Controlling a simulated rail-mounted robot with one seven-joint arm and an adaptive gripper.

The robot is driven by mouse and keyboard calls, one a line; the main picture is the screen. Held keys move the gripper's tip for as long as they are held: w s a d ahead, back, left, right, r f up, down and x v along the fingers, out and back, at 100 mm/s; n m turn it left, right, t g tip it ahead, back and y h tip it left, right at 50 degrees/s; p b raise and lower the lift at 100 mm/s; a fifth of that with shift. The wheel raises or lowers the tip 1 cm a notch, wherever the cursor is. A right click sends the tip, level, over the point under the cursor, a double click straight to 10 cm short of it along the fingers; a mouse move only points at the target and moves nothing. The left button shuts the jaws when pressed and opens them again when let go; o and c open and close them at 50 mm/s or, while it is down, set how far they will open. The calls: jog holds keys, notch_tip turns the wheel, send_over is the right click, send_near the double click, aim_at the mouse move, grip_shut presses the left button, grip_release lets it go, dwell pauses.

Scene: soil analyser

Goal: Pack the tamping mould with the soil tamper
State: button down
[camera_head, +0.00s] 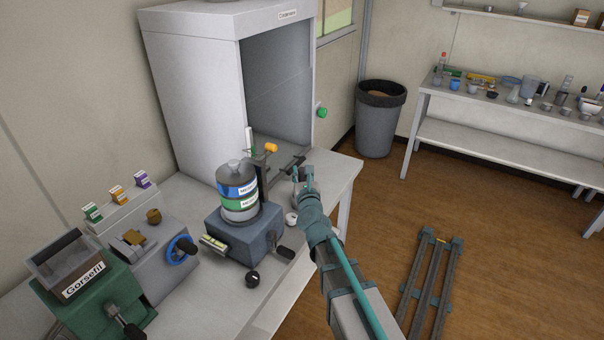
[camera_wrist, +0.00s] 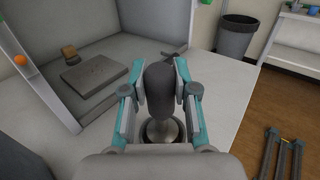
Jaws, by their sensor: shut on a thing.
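My gripper (camera_wrist: 160,76) is shut on a dark grey upright handle (camera_wrist: 160,92) in the wrist view, which looks like the soil tamper's. A shiny round metal part (camera_wrist: 163,132) shows directly below the handle. I cannot tell whether this is the tamper's foot or the tamping mould. In the head view my gripper (camera_head: 304,178) is over the right part of the white bench (camera_head: 337,178), in front of the open cabinet. Its fingers and arm hide much of the held thing there. I cannot make out the mould for certain in either view.
A grey machine (camera_head: 243,238) with a stacked blue-and-green-banded canister (camera_head: 238,190) stands left of my gripper. The open cabinet (camera_head: 222,90) is behind. A green Gorsefil box (camera_head: 92,290) is at the lower left. A dark bin (camera_head: 380,118) stands on the floor beyond.

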jog(key=shift+f+b, duration=0.75)
jog(key=shift+b, duration=0.15)
jog(key=shift+r, duration=0.2)
jog(key=shift+r+p, duration=1.25)
jog(key=shift+r, duration=0.1)
jog(key=shift+f, duration=0.15)
jog(key=shift+f+b, duration=0.6)
jog(key=shift+b, duration=0.3)
jog(key=shift+f+b, duration=0.85)
jog(key=shift+b, duration=0.1)
jog(key=shift+r, duration=0.2)
jog(key=shift+r+p, duration=1.4)
jog(key=shift+r, duration=0.05)
